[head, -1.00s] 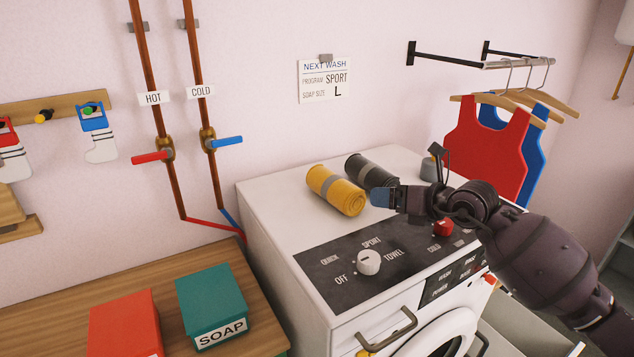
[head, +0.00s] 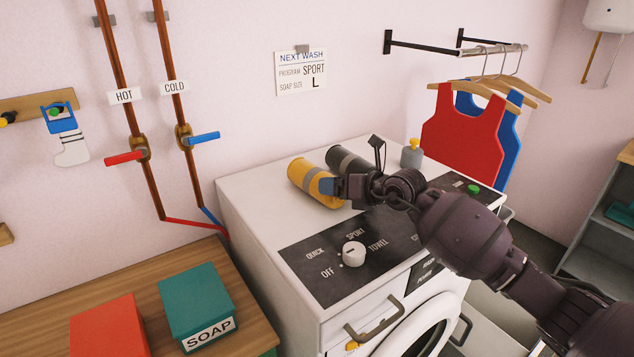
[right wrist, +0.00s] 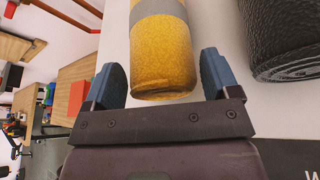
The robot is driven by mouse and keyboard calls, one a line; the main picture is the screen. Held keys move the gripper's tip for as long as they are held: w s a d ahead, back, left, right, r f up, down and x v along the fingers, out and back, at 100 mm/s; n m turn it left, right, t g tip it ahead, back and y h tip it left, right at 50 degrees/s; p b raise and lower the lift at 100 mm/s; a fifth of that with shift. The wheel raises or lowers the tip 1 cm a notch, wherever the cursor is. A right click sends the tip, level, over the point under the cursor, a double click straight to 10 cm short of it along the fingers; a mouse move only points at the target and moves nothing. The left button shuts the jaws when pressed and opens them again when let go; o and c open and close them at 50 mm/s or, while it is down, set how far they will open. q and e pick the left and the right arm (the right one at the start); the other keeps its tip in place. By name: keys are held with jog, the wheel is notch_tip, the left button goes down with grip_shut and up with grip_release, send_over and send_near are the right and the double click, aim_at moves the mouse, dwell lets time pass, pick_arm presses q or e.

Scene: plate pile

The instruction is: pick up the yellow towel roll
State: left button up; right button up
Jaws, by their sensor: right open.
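The yellow towel roll (head: 306,177) with a grey band lies on top of the white washing machine (head: 262,208). It also shows in the right wrist view (right wrist: 160,52). My right gripper (head: 326,187) is at the roll's near end. In the right wrist view the gripper (right wrist: 160,80) is open, with one blue fingertip on each side of the roll's near end. Whether the fingers touch the roll I cannot tell. My left gripper is not in view.
A dark grey roll (head: 345,160) lies close beside the yellow one, on its right. A grey bottle with a yellow top (head: 411,156) stands farther right on the machine. The control panel with its white knob (head: 353,253) lies in front. Soap boxes (head: 195,297) stand on the wooden counter at left.

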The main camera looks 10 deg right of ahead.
jog(key=shift+x, duration=1.45)
jog(key=c, duration=0.8)
jog(key=shift+o, duration=0.2)
